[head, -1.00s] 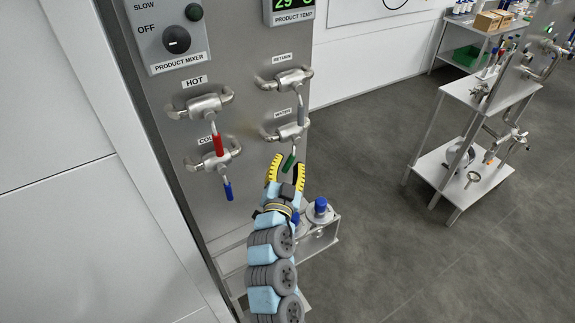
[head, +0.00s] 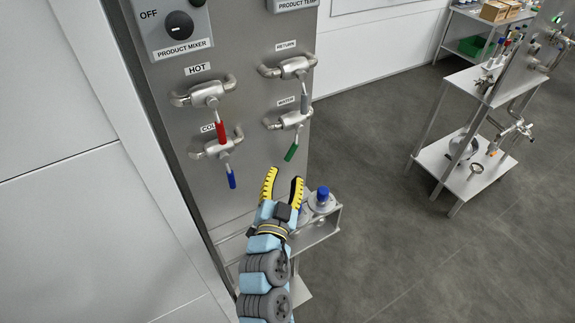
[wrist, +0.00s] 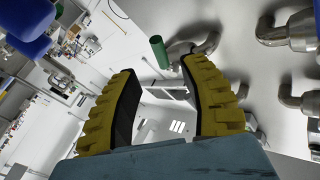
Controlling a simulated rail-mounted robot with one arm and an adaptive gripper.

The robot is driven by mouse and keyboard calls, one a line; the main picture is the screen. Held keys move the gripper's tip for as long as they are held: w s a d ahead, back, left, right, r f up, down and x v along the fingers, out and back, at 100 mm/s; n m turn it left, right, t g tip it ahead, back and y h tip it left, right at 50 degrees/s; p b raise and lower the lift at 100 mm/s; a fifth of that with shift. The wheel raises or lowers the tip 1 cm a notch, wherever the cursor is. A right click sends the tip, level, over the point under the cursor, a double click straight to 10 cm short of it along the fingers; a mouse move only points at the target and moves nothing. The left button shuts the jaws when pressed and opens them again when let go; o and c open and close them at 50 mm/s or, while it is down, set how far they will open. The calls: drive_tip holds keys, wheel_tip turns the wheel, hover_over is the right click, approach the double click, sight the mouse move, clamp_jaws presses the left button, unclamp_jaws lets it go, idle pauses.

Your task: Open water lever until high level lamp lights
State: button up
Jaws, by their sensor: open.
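The water valve (head: 289,120) sits on the steel panel under the WATER label (head: 286,101). In the wrist view the green handle (wrist: 159,52) shows beyond the gap between the open fingers (wrist: 160,68). I cannot tell the exact distance, but no finger is closed on it. No high level lamp can be made out.
The hot valve's red lever (head: 221,132) and the cold valve's blue lever (head: 231,179) are to the left. The return valve (head: 289,67) is above. A blue-capped part (head: 323,194) stands close right of my gripper. Open floor lies further right.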

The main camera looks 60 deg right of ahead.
drive_tip(key=shift+v, duration=2.05)
